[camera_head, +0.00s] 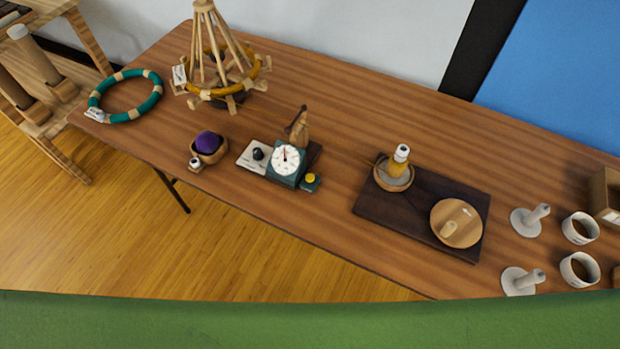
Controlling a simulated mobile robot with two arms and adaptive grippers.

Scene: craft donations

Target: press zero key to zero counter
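A small teal counter (286,164) with a round white dial and a dark pointer stands near the front edge of the wooden table. A yellow round key (310,178) sits on a low teal block at the counter's right front. A pale plate with a black knob (257,154) adjoins its left side. A wooden figure-like piece (300,129) stands behind the dial. I cannot tell from this view which key is the zero key, and the dial reading is too small to read. Neither of my grippers shows.
A bowl with a purple ball (208,141) stands left of the counter. A dark board (422,213) with a bowl, bottle and round lid lies right. White pegs and rings stand far right. A wooden frame (215,65) and teal ring (126,97) are at left.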

